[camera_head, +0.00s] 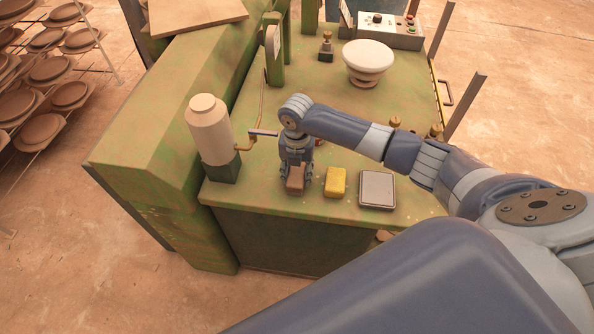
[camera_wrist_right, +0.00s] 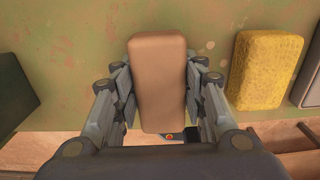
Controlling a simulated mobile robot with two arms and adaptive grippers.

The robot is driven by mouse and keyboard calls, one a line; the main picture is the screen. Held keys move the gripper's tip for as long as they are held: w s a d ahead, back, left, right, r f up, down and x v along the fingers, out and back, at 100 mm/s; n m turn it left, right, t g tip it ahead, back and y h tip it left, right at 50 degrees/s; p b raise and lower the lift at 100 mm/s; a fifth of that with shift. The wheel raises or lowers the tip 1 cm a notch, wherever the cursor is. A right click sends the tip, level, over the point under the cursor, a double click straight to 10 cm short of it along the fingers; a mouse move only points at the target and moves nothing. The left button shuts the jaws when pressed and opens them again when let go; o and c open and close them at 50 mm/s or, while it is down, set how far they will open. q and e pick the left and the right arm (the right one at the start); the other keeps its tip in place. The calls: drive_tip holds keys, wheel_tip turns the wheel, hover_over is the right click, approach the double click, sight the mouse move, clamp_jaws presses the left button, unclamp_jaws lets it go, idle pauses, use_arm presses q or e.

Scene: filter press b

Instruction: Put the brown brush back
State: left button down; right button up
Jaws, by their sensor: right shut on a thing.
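The brown brush (camera_head: 295,181) is a rounded brown block near the front edge of the green worktop (camera_head: 262,197). My right gripper (camera_head: 296,172) is above it with the fingers pointing down. In the right wrist view the brush (camera_wrist_right: 158,82) sits between the two fingers of the right gripper (camera_wrist_right: 160,95), which is shut on its sides. I cannot tell whether the brush touches the worktop or hangs just over it. My left gripper is not in view.
A yellow sponge (camera_head: 336,182) and a grey square pad (camera_head: 377,189) lie right of the brush. A cream bottle-like container (camera_head: 210,130) stands on the left. A white bowl-shaped piece (camera_head: 368,62) and a control box (camera_head: 383,28) are at the back. Racks of plates (camera_head: 48,72) stand far left.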

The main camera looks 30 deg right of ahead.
sight(297, 170)
drive_tip(key=shift+f, duration=0.1)
drive_tip(key=o, duration=1)
wheel_tip(297, 170, up, 12)
drive_tip(key=shift+r+b, duration=0.15)
drive_tip(key=shift+b, duration=0.65)
